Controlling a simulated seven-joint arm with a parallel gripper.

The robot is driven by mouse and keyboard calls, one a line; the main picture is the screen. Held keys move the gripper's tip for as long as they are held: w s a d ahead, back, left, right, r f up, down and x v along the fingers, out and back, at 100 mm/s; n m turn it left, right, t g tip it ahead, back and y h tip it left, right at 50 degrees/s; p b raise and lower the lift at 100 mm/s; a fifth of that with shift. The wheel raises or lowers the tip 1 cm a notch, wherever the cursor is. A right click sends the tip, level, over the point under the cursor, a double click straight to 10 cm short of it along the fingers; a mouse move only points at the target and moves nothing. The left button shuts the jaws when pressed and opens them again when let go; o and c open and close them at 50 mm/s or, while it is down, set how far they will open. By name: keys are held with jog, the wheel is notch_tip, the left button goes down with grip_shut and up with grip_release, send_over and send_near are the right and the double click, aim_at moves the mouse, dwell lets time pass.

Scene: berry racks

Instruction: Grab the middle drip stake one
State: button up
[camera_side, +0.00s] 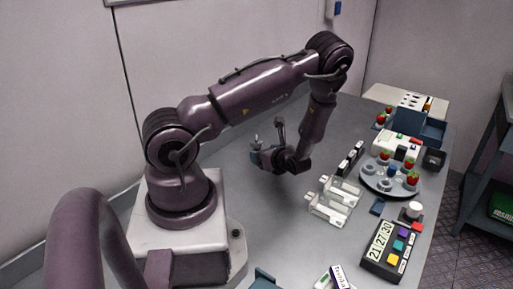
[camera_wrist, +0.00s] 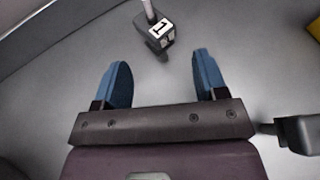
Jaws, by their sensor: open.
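In the wrist view, a dark stake (camera_wrist: 161,34) with a pale rod and a white label reading "1" stands at top centre. It lies just beyond the gap between the blue fingertips of my gripper (camera_wrist: 159,62), which are wide apart with nothing between them. In the side view my gripper (camera_side: 260,157) is low over the grey table, left of the racks. Small upright parts beside it are too small to tell apart, so I cannot tell which stake is the middle one there.
A dark block (camera_wrist: 298,132) is at the right edge of the wrist view. In the side view, a black rack (camera_side: 350,159), clear trays (camera_side: 329,209), a round berry plate (camera_side: 372,184) and a clock box (camera_side: 383,254) stand to the right. The table between is mostly clear.

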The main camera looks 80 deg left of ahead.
aim_at(257, 149)
jog(key=x, duration=0.5)
jog(key=shift+a, duration=0.35)
jog(key=shift+c, duration=0.5)
jog(key=c, duration=0.8)
